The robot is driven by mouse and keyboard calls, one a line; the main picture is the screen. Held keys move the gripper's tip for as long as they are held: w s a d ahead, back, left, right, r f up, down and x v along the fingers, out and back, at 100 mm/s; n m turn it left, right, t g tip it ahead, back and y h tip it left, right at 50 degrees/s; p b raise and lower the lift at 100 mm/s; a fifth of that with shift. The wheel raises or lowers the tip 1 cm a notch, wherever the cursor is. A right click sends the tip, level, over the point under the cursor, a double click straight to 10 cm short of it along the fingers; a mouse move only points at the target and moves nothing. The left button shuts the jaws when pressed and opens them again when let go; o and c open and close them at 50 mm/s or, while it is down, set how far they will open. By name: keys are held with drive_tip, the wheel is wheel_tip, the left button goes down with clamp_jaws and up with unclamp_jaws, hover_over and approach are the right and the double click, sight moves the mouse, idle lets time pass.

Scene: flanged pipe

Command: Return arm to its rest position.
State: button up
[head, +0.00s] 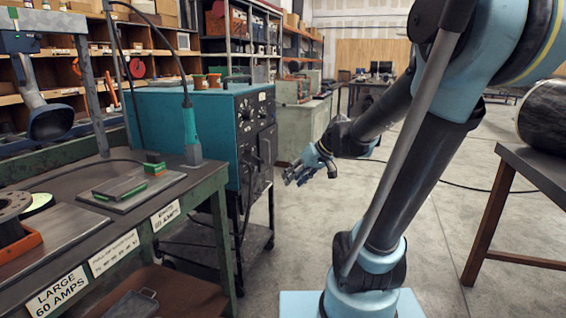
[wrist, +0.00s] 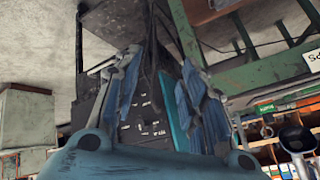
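My gripper (head: 305,170) hangs in mid-air in the head view, in front of the blue welding machine and above the open floor. Its blue fingers point left. In the wrist view my gripper (wrist: 162,88) shows its fingers spread apart with nothing held between them. My arm runs from its base at the bottom, up to the top right, and back down to the gripper. The wrist picture is turned, with the floor at the top.
A workbench (head: 75,190) with metal plates stands at left. The blue welding machine (head: 185,118) sits on a cart behind the gripper. A dark cylinder (head: 543,115) lies on a table (head: 540,172) at right. The floor (head: 420,240) between is clear except for a thin cable.

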drive_tip(key=s+d+f+m+g+h, duration=0.1)
drive_tip(key=s+d+f+m+h, duration=0.1)
drive_tip(key=s+d, duration=0.5)
drive_tip(key=s+d+f+m+g+h, duration=0.1)
drive_tip(key=s+d+f+m+h, duration=0.2)
drive_tip(key=s+d+f, duration=0.4)
drive_tip(key=s+h, duration=0.1)
drive_tip(key=s, duration=0.3)
drive_tip(key=shift+s+d+f+h, duration=0.25)
drive_tip(key=shift+s+d+h, duration=0.1)
drive_tip(key=shift+h, duration=0.05)
drive_tip(key=shift+w+f, duration=0.2)
drive_tip(key=shift+w, duration=0.2)
drive_tip(key=shift+o, duration=0.6)
